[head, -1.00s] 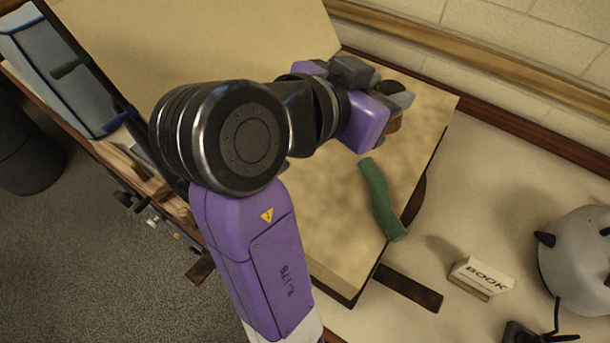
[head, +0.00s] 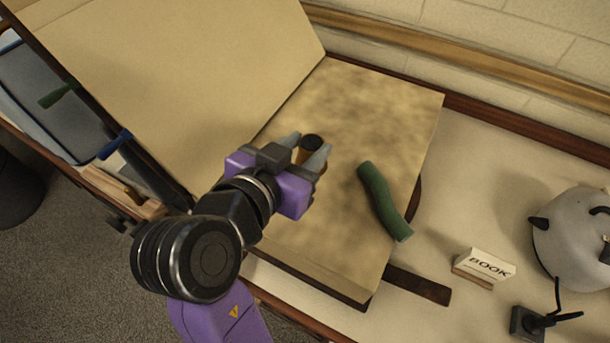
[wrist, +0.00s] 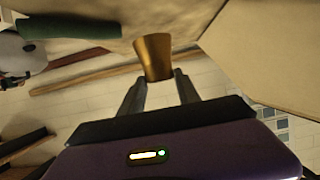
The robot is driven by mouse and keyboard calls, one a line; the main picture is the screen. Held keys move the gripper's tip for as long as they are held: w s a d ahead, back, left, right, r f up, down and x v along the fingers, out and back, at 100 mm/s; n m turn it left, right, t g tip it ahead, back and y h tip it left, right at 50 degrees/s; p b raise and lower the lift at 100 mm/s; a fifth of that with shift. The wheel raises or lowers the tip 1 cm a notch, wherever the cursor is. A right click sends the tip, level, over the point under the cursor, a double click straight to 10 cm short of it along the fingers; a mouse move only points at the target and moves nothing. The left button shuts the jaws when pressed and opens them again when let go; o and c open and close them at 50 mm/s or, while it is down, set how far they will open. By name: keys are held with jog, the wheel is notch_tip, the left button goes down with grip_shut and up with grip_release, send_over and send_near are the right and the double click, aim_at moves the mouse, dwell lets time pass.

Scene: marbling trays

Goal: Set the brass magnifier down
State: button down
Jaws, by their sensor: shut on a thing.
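The brass magnifier (head: 307,150) is a short brass cylinder with a dark top, over the open book's mottled page in the head view. It also shows as a tapered brass piece (wrist: 153,57) between the fingertips in the wrist view. My gripper (head: 308,152) is shut on it, with one grey finger on each side. In the wrist view my gripper (wrist: 158,82) points toward the wall side. I cannot tell whether the magnifier's base touches the page.
The large open book (head: 345,105) lies on the table, its cover (head: 180,70) raised at the left. A green curved weight (head: 384,202) lies on the page's right side. A "BOOK" sign (head: 485,266) and a grey rounded object (head: 575,240) stand at the right.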

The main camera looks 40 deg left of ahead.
notch_tip(320, 180, down, 8)
jog(key=shift+f, duration=0.25)
jog(key=shift+f, duration=0.1)
jog(key=shift+f, duration=0.15)
jog(key=c, duration=0.9)
grip_release()
jog(key=shift+o, duration=0.2)
jog(key=shift+r, duration=0.25)
jog(key=b+v, duration=0.1)
jog(key=v, duration=1.1)
